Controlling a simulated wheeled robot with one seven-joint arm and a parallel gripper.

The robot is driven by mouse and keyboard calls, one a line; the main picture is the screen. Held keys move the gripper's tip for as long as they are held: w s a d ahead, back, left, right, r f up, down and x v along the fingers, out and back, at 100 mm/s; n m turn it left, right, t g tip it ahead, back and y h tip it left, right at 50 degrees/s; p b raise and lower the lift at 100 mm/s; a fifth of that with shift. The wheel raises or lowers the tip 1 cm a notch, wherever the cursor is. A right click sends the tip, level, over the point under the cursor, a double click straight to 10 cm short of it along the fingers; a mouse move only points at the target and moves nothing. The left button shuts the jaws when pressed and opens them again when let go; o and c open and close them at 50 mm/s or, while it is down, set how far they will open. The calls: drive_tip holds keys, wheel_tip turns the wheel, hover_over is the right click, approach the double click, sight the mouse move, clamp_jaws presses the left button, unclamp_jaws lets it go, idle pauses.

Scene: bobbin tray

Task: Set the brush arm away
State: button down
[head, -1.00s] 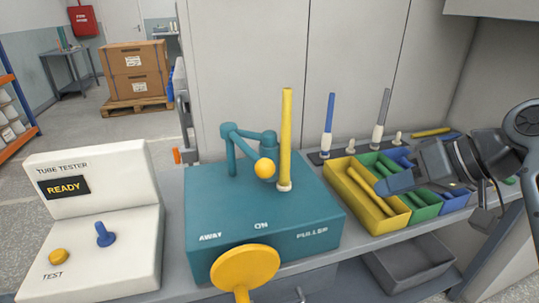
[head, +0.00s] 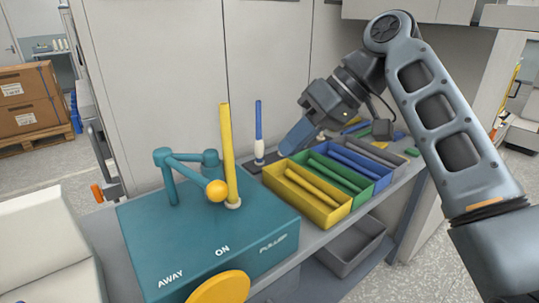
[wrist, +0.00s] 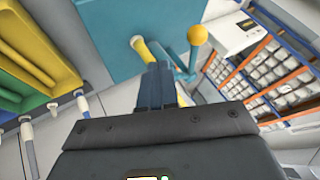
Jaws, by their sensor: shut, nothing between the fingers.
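The brush arm (head: 184,162) is a teal jointed bar on two posts with a yellow ball (head: 216,190) at its end. It stands on the teal puller box (head: 150,225), marked AWAY and ON. The ball is just left of an upright yellow tube (head: 228,150) in a white collar, apart from or touching it, I cannot tell. My gripper (head: 288,148) is shut and empty, to the right of the tube, above the back of the bins. In the wrist view, my closed fingers (wrist: 156,88) overlap the tube, with the ball (wrist: 197,35) beside them.
Bins of yellow (head: 295,203), green (head: 350,188), blue (head: 380,172) and grey tubes stand right of the box. A blue-topped tube (head: 259,120) stands upright behind them. A yellow round knob (head: 220,287) is at the box front. A white tester (head: 45,240) is at left.

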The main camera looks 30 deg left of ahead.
drive_tip(key=s+a+f+p, duration=0.2)
drive_tip(key=s+a+f, duration=0.4)
drive_tip(key=shift+s+a, duration=0.15)
drive_tip(key=shift+a, duration=0.1)
drive_tip(key=shift+s, duration=0.1)
idle(0.4)
